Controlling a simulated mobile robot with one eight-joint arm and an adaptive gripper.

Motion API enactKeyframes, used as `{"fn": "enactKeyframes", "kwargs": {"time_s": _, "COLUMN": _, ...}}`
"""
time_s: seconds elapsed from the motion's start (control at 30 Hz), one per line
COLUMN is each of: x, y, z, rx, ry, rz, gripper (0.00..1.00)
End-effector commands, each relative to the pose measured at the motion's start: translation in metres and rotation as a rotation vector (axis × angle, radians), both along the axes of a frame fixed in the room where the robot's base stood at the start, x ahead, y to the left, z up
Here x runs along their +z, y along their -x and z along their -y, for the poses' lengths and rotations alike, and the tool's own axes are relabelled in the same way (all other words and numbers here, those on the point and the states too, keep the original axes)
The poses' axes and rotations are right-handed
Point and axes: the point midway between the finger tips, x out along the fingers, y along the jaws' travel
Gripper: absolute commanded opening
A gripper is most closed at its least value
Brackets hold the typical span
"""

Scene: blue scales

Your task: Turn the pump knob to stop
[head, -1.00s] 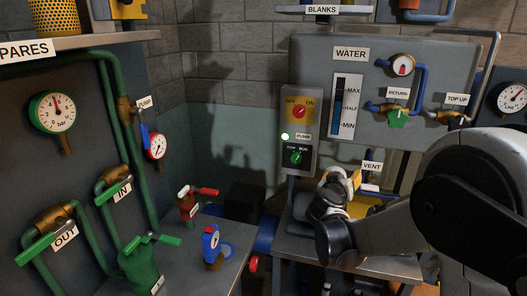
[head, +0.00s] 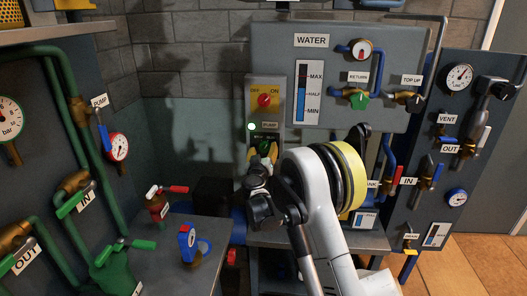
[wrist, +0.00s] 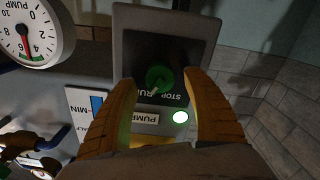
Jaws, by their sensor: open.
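The green pump knob (wrist: 160,79) sits on a dark panel of the pump box (head: 263,97). Its pale mark points down-left in the upside-down wrist view, toward the lettering that seems to read RUN; STOP is on the other side. My gripper (wrist: 163,77) is open, its two yellow fingers on either side of the knob in the wrist view. I cannot tell whether they touch it. The pump lamp (wrist: 180,117) glows whitish green.
A red OFF/ON knob (head: 264,100) is above on the same box. The water panel (head: 390,75) with valves stands to the right. A pump gauge (wrist: 28,32) is at the wrist view's left. A bench (head: 215,270) with small valves is at lower left.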

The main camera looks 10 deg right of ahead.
Motion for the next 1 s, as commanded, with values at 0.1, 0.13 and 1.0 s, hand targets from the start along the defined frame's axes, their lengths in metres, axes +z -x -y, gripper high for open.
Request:
{"fn": "enactKeyframes", "kwargs": {"time_s": 0.1, "x": -0.0007, "y": -0.0107, "z": 0.0039, "rx": 0.000, "ry": 0.000, "rz": 0.000, "gripper": 0.59}}
{"fn": "enactKeyframes", "kwargs": {"time_s": 0.13, "x": -0.0004, "y": -0.0122, "z": 0.0044, "rx": 0.000, "ry": 0.000, "rz": 0.000, "gripper": 0.59}}
{"fn": "enactKeyframes", "kwargs": {"time_s": 1.0, "x": 0.0007, "y": -0.0147, "z": 0.0049, "rx": 0.000, "ry": 0.020, "rz": -0.006, "gripper": 0.05}}
